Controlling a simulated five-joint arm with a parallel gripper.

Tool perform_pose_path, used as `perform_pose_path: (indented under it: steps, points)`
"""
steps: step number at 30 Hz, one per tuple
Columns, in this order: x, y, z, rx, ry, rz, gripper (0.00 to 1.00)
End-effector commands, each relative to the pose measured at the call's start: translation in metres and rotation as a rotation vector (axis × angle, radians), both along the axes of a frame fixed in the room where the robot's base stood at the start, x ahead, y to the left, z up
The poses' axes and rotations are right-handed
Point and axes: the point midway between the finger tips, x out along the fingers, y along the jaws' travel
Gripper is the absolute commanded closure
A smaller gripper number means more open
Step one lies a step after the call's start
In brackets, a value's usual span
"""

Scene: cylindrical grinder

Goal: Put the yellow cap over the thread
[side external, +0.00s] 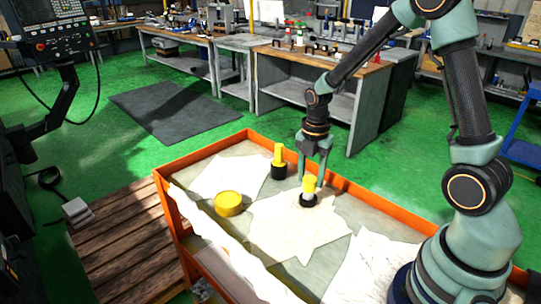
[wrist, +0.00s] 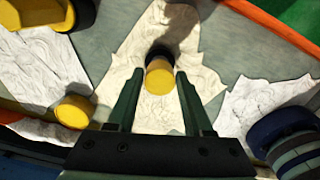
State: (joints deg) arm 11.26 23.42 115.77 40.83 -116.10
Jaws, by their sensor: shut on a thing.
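My gripper (wrist: 159,78) points down over the cart with its fingers on both sides of a yellow cap (wrist: 158,75), and is shut on it. In the side view my gripper (side external: 313,172) holds the cap (side external: 309,184) upright, low over a white sheet. A dark round piece (side external: 308,200) is directly below the cap. It shows beyond the cap in the wrist view (wrist: 165,50). I cannot tell whether the cap touches it or sits over it. No thread is clearly visible.
A yellow-topped black piece (side external: 279,160) stands behind and left of my gripper. A low yellow cylinder (side external: 229,204) lies front left. White sheets (side external: 228,174) cover parts of the cart. Its orange rim (side external: 375,202) runs behind my gripper. Bare tray shows between the sheets.

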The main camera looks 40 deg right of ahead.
Motion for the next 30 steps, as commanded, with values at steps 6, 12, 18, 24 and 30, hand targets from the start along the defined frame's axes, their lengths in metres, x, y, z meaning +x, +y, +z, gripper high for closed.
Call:
perform_pose_path:
  steps: [6, 12, 18, 24, 30]
  points:
    - [0.0, 0.0, 0.0, 0.0, 0.0, 0.0, 1.0]
    - [0.0, 0.0, 0.0, 0.0, 0.0, 0.0, 0.37]
    - [0.0, 0.0, 0.0, 0.0, 0.0, 0.0, 0.14]
    - [0.0, 0.0, 0.001, 0.0, -0.001, 0.0, 0.14]
    - [0.001, 0.0, 0.023, -0.002, -0.006, 0.0, 0.14]
